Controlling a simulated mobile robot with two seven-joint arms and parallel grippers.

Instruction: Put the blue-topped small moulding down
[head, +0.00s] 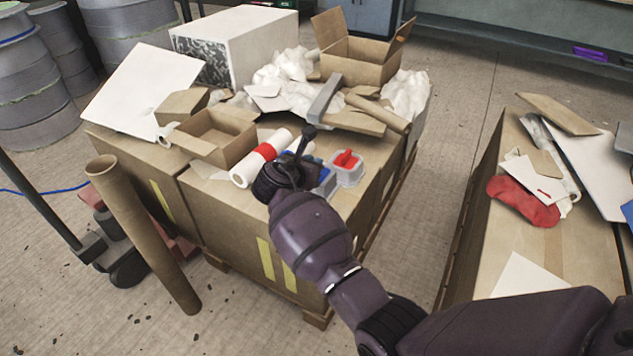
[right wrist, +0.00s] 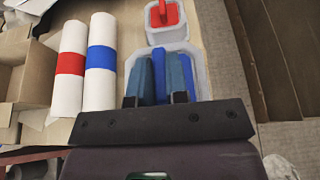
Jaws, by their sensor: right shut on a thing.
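The blue-topped small moulding is a pale grey tub with a blue raised part in its middle; it shows in the right wrist view (right wrist: 202,72) and partly in the head view (head: 327,182). My right gripper (right wrist: 161,82) is shut on the blue part, with its fingers pointing down into the tub. In the head view my right gripper (head: 303,168) and wrist hide much of the moulding. It is upright, at or close above the cardboard box top (head: 222,205); I cannot tell if it touches. My left gripper is not in view.
A red-topped small moulding (head: 346,168) stands close beside it, on the far side in the wrist view. White rolls with a red band (right wrist: 70,65) and a blue band (right wrist: 101,62) lie to the left. An open carton (head: 215,137) and scrap lie behind.

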